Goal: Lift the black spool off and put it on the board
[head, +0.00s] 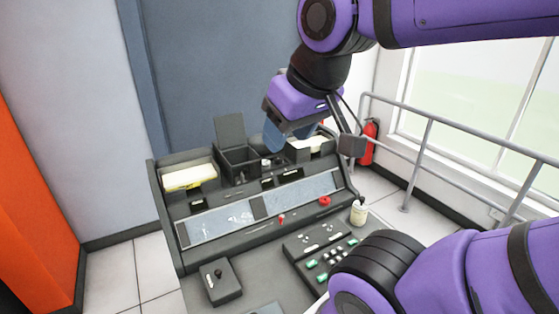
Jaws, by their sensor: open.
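My gripper (291,139) hangs above the back of a dark console, its blue-grey fingers pointing down. It is open, and nothing shows between the fingers. I cannot make out the black spool for certain. Small dark and pale parts (266,162) sit by the open black box below my gripper, too small to name. The sloped dark console (165,215) has a long pale-blue strip (290,202) along its front. I cannot tell which surface is the board. My gripper hides part of the console's back right.
A yellow card stack (188,178) lies in the left tray, pale cards (306,143) in the right one. A raised lid (229,132) stands behind the middle. A cream jar (358,214), red knob (324,200), button panel (318,250) and lever box (220,281) are in front. A railing (460,148) runs right.

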